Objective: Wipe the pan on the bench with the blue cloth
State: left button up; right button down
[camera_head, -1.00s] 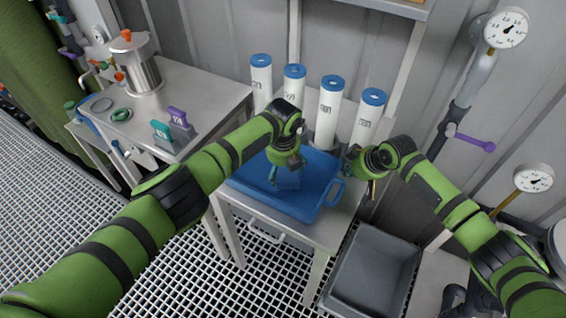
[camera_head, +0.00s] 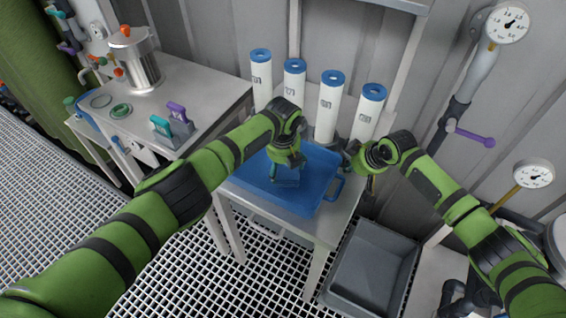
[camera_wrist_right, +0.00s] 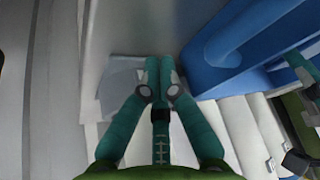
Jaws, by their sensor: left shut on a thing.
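The blue pan (camera_head: 318,178) lies on the bench (camera_head: 326,232), with a loop handle at its right end. My left gripper (camera_head: 288,166) is over the middle of the pan, pointing down and shut on the blue cloth (camera_head: 286,180). The cloth is down at the pan's floor; its edges blend with the pan. My right gripper (camera_head: 352,163) is beside the pan's right end, apart from the handle. In the right wrist view its teal fingers (camera_wrist_right: 159,65) are together with nothing seen between them, and the blue pan (camera_wrist_right: 205,75) shows at upper right.
Several white membrane vessels with blue ring tops (camera_head: 328,105) stand along the back of the bench. A grey bin (camera_head: 372,268) is below at right. A side table (camera_head: 190,90) at left holds a steel pot (camera_head: 140,68) and teal and purple handled items (camera_head: 172,122).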

pick_arm(q)
jog(key=shift+f, duration=0.6)
jog(key=shift+a, duration=0.15)
jog(key=shift+w+a+r, duration=0.1)
jog(key=shift+w+a, duration=0.3)
jog(key=shift+a, duration=0.3)
jog(key=shift+w+a, duration=0.4)
jog(key=shift+a, duration=0.3)
jog(key=shift+s+d+f, duration=0.2)
jog(key=shift+s+d, duration=0.35)
jog(key=shift+d, duration=0.2)
jog(key=shift+s+d+f, duration=0.2)
jog(key=shift+s+d, duration=0.3)
jog(key=shift+d, duration=0.25)
pick_arm(e)
jog(key=shift+s, duration=0.1)
jog(key=shift+r, duration=0.1)
pick_arm(q)
jog(key=shift+w+r, duration=0.1)
jog(key=shift+r, duration=0.45)
jog(key=shift+w+r, duration=0.1)
jog(key=shift+r, duration=2.5)
